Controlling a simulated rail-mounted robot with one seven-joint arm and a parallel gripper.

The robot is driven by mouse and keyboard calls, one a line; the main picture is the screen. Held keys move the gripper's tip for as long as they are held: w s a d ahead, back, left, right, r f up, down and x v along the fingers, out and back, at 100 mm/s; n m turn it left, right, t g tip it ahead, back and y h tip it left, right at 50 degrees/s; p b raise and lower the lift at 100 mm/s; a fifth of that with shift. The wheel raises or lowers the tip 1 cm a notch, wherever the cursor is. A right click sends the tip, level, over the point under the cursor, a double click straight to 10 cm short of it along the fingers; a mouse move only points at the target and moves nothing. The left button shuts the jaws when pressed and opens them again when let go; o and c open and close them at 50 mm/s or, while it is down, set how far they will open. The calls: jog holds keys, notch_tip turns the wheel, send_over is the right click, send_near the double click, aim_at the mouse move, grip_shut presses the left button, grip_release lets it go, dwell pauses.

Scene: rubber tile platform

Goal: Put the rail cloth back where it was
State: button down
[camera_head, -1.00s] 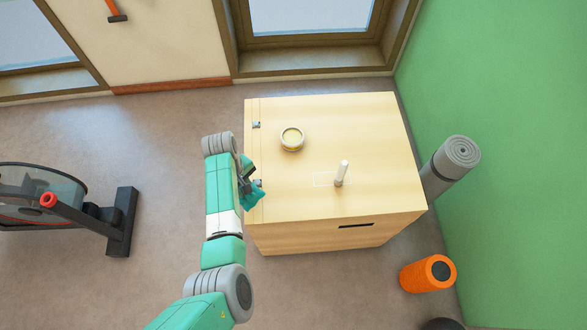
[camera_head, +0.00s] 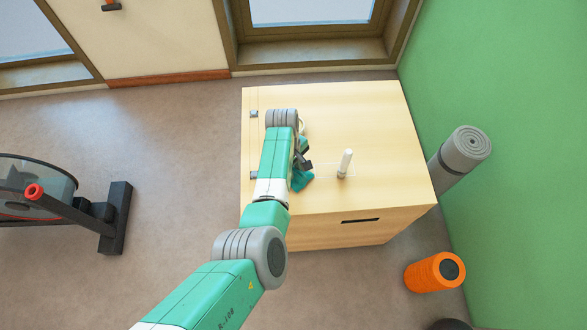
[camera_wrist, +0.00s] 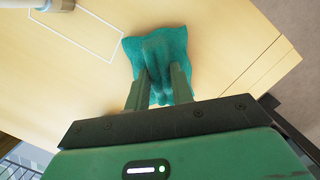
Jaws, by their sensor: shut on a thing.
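The teal cloth (camera_head: 302,181) hangs bunched in my gripper (camera_head: 305,166), over the left half of the wooden box's top (camera_head: 385,120). In the wrist view the cloth (camera_wrist: 168,42) is pinched between the two fingers (camera_wrist: 160,85) and spreads out past them. I cannot tell whether its lower edge touches the wood. A thin white rectangle outline (camera_wrist: 117,44) is marked on the box top, just beside the cloth in the wrist view. No rail shows clearly.
A white upright cylinder (camera_head: 345,163) stands by the outline, right of my gripper. My arm mostly hides the round tin. The box top's right side is clear.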

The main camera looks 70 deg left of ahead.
jog(key=shift+f, duration=0.4)
jog(key=shift+f, duration=0.15)
jog(key=c, duration=1.2)
grip_release()
notch_tip(320, 180, up, 12)
jog(key=s+a+p, duration=0.1)
jog(key=p, duration=0.4)
jog(key=shift+a+p, duration=0.35)
